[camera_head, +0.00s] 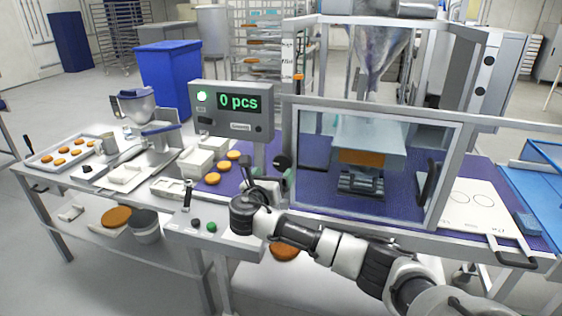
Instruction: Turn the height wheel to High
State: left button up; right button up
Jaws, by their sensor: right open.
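A dark round knob (282,162), which looks like the height wheel, sits at the left post of the caged filling machine (345,110). Its markings are too small to read, so I cannot tell its setting. My right arm reaches in from the lower right. My right gripper (267,174) is open, just below and to the left of the knob. I cannot tell whether a finger touches it. The gripper hides part of the mat behind it. My left gripper is not in view.
A counter box (232,108) reading "0 pcs" stands left of the cage. A control box (212,240) with a lever and buttons lies below my gripper. Filled rounds (222,167) sit on the purple mat. A clear door (375,160) with a black handle fronts the machine.

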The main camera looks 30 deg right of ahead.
aim_at(281, 163)
jog(key=p+x, duration=0.1)
jog(key=x, duration=0.6)
jog(key=c, duration=0.9)
